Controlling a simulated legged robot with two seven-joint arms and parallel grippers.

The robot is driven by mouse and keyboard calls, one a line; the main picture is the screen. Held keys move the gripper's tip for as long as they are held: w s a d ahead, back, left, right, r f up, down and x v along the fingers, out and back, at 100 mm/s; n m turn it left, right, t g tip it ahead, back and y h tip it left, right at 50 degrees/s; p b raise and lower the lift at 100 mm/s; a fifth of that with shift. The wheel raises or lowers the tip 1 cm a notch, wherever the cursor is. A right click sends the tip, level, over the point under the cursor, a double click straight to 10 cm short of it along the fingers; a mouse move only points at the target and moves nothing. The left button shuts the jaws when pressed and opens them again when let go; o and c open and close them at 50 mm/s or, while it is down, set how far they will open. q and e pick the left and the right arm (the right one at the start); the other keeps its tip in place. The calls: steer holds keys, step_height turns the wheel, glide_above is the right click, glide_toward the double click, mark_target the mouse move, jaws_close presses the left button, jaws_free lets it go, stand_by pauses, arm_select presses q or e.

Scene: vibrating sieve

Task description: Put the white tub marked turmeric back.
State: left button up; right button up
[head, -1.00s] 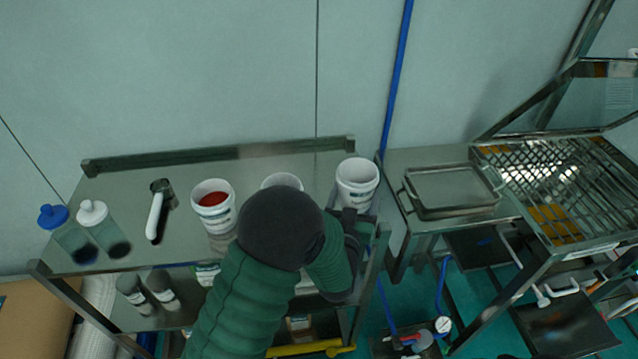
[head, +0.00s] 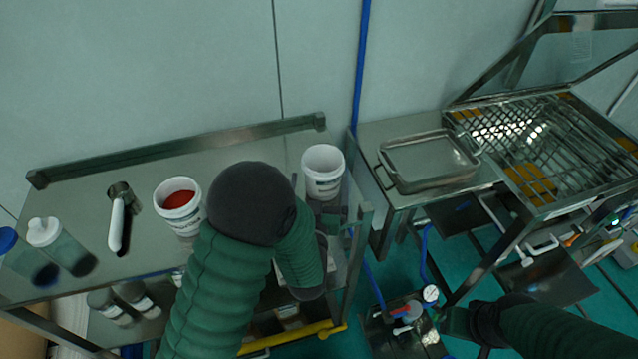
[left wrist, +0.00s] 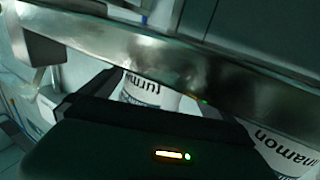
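The white tub marked turmeric (left wrist: 150,95) shows in the left wrist view between my spread fingers, just beyond them. It appears to be the right-hand white tub (head: 323,172) on the steel table in the head view, upright near the table's right end. My left gripper (head: 335,218) is low in front of that tub, partly hidden by my arm; it is open (left wrist: 158,98). A tub marked cinnamon (left wrist: 288,150) stands to the right in the wrist view. My right gripper (head: 450,322) is at the lower right, away from the table; its fingers are unclear.
A raised rail (head: 190,150) runs behind. A metal tray (head: 428,160) and the sieve (head: 545,140) are at the right.

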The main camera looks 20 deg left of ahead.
arm_select(q)
steer(key=shift+w+d+f, duration=0.15)
steer(key=shift+w+d, duration=0.1)
steer(key=shift+d, duration=0.3)
steer(key=s, duration=0.2)
steer(key=s+d, duration=0.1)
steer(key=s, duration=0.1)
steer(key=shift+s+d+b, duration=0.15)
steer(key=shift+s+b, duration=0.2)
steer(key=s+p, duration=0.2)
steer(key=p, duration=0.1)
steer(key=s+r+p, duration=0.1)
steer(key=p, duration=0.2)
steer(key=shift+s+r+p, duration=0.1)
steer(key=shift+s+p, duration=0.2)
steer(key=shift+s, duration=0.05)
steer(key=s, duration=0.1)
steer(key=s+p, duration=0.1)
steer(key=s+d+f, duration=0.1)
steer(key=shift+s, duration=0.2)
arm_select(e)
step_height(320, 180, up, 7)
steer(key=d, duration=0.1)
steer(key=shift+w, duration=0.15)
arm_select(q)
steer(key=shift+a, duration=0.1)
arm_select(e)
steer(key=shift+w+a, duration=0.1)
